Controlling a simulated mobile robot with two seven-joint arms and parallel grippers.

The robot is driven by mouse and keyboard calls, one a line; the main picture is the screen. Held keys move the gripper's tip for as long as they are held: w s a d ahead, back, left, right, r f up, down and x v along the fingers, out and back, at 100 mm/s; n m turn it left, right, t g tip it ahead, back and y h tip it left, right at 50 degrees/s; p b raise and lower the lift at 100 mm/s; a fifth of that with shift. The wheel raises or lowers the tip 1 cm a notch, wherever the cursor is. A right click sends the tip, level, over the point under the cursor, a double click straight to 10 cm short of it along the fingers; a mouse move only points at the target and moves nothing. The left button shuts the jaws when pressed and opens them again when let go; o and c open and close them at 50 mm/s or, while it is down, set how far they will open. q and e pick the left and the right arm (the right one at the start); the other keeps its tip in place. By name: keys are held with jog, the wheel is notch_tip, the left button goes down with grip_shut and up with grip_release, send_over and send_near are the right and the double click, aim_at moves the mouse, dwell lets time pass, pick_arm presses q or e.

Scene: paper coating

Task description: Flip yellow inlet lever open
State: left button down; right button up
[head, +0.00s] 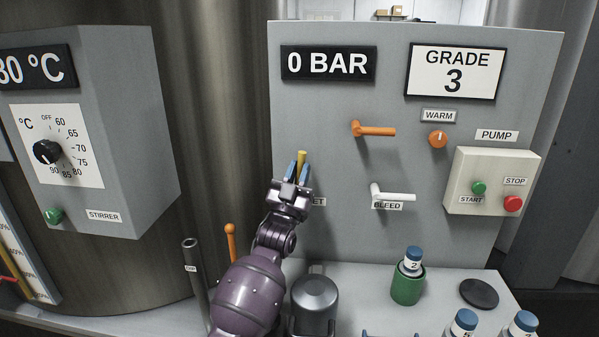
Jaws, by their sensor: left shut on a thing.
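The yellow inlet lever (302,157) is on the grey panel (340,120), at its left side below the pressure display. Only its tip shows, sticking up above my fingers. My left gripper (297,168) is shut on the lever, with one blue fingertip on each side of it. The gripper and wrist hide the lever's pivot and most of its label, of which only "ET" shows. I cannot tell the lever's exact angle. My right gripper is not in view.
To the right are an orange lever (374,130), a white bleed lever (391,193), an orange warm knob (438,139) and a pump box (493,181). A green holder (406,287) with a blue-capped bottle stands below. The stirrer box (140,120) juts out at left.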

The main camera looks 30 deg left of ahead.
aim_at(299, 174)
pick_arm(q)
jog(key=c, duration=1)
grip_release()
jog(key=shift+c, duration=0.2)
jog(key=shift+f, duration=0.1)
jog(key=shift+s+f, duration=0.2)
jog(key=shift+s, duration=0.05)
jog(key=v, duration=0.2)
jog(key=shift+s+f, duration=0.15)
jog(key=shift+f, duration=0.1)
jog(key=s+d, duration=0.1)
jog(key=s, duration=1)
jog(key=shift+s+r+p, duration=0.25)
jog(key=shift+s+p, duration=0.15)
jog(key=shift+d, duration=0.1)
jog(key=shift+c, duration=0.3)
